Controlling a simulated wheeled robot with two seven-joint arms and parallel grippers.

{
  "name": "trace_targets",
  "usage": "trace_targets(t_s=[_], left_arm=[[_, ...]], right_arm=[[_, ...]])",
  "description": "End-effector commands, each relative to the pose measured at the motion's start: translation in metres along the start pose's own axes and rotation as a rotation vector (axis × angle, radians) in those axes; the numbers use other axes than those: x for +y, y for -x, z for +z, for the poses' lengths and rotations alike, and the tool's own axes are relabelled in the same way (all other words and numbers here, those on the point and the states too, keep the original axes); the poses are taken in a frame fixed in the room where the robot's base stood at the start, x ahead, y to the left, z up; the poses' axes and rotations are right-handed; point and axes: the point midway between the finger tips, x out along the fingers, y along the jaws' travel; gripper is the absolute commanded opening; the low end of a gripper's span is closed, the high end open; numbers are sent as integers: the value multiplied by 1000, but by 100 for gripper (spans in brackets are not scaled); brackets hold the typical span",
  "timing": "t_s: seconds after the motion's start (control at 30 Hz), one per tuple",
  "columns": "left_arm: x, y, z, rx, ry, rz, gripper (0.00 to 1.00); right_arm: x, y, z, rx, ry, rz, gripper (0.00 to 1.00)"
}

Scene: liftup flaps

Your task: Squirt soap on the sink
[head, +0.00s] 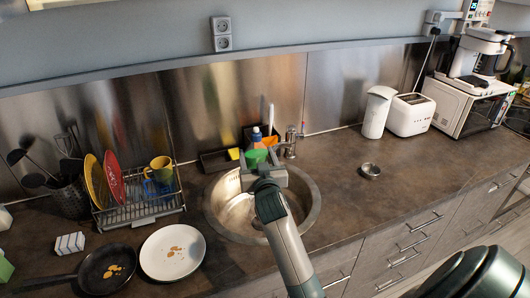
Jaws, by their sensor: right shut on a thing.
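The soap bottle (256,153) is green with a blue top and stands roughly upright at the back of the round sink. My right gripper (256,167) is shut on it, and the gripper hides its lower part. I cannot tell whether the bottle touches the counter or is raised. The metal sink (222,212) is set in the brown counter, and my right arm covers part of its basin. My left gripper is not in view.
The faucet (291,141) stands just right of the bottle. A dark caddy (217,161) with a brush is behind it. A dish rack (140,208), white plate (172,252) and frying pan (103,268) are left. A small metal bowl (370,170) sits right, with clear counter around it.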

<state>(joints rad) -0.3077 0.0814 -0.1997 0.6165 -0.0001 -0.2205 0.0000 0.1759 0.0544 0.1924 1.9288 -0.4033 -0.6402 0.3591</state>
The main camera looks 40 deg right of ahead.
Motion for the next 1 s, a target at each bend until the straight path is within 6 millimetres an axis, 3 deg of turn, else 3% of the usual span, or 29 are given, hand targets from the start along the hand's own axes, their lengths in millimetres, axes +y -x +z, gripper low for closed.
trace_targets(t_s=[0.37,0.63,1.0], left_arm=[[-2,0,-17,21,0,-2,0],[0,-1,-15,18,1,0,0],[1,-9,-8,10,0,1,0]], right_arm=[[-3,1,-2,6,-2,-6,5],[0,0,0,6,27,-3,5],[22,-1,17,7,267,9,5]])
